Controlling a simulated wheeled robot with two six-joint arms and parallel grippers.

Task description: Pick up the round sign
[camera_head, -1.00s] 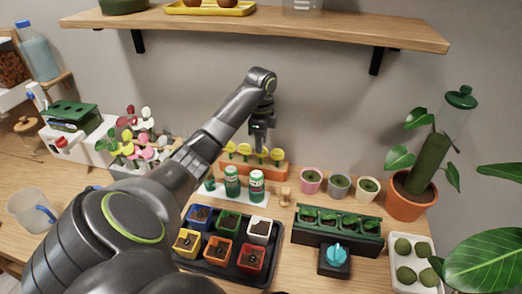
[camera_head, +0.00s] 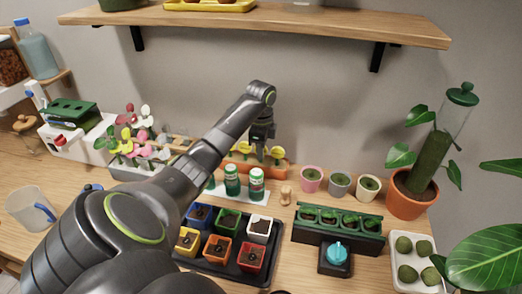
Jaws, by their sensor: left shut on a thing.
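Several yellow round signs, such as one left of the jaws (camera_head: 244,149) and one right of them (camera_head: 277,153), stand in an orange holder (camera_head: 276,168) by the back wall. My left gripper (camera_head: 262,147) points down over the middle of this row, shut on a round sign that its fingers mostly hide. The held sign looks still low at the holder; whether its foot is in the holder I cannot tell. My right gripper is not in view.
Green-and-white cans (camera_head: 256,184) on a white tray and a small wooden figure (camera_head: 286,194) stand in front of the holder. A black tray (camera_head: 216,268) of coloured pots is nearer. Small pots stand right. A shelf (camera_head: 300,27) hangs above.

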